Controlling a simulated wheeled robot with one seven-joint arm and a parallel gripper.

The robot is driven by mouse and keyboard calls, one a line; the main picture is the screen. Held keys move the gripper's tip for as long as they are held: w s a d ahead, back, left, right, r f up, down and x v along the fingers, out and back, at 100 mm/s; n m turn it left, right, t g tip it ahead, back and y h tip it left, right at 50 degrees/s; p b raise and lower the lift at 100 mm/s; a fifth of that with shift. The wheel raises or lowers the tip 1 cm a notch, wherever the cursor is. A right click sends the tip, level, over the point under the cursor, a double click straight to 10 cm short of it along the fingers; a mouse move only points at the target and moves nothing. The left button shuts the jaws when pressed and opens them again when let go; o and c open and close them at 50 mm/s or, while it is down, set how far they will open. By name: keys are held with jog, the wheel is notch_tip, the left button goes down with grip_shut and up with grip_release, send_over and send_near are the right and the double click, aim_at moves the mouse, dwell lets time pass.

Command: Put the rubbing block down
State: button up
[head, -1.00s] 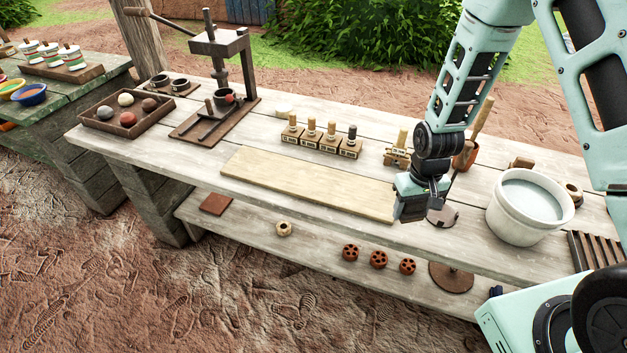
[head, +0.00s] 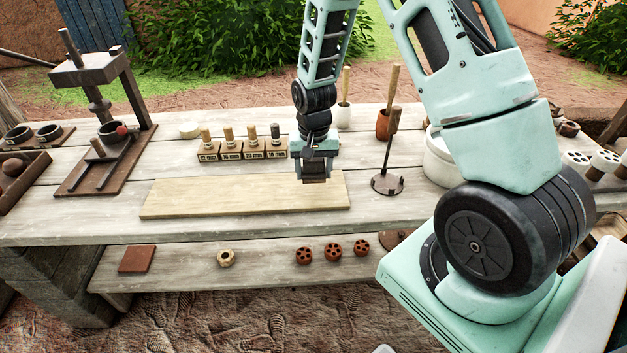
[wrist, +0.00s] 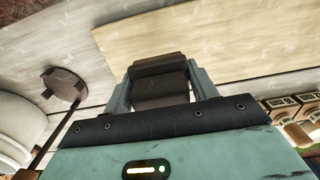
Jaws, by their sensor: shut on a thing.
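My gripper (head: 315,174) is over the right end of the pale wooden board (head: 230,198) on the workbench, pointing down. It is shut on a dark brown block, the rubbing block (wrist: 160,83), which shows between the two fingers in the wrist view. The block's underside is hidden, and I cannot tell whether it touches the board. The pale board (wrist: 230,40) lies behind the block in the wrist view.
Labelled stamps (head: 240,152) stand behind the board. A rod on a round dark base (head: 387,185) stands to the right, near a white tub (head: 438,160). A press (head: 105,140) stands at the left. The board's left and middle are clear.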

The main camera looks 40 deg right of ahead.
aim_at(314, 180)
jog(key=shift+f, duration=1.85)
jog(key=shift+f, duration=0.2)
jog(key=o, duration=1.2)
jog(key=shift+r, duration=0.15)
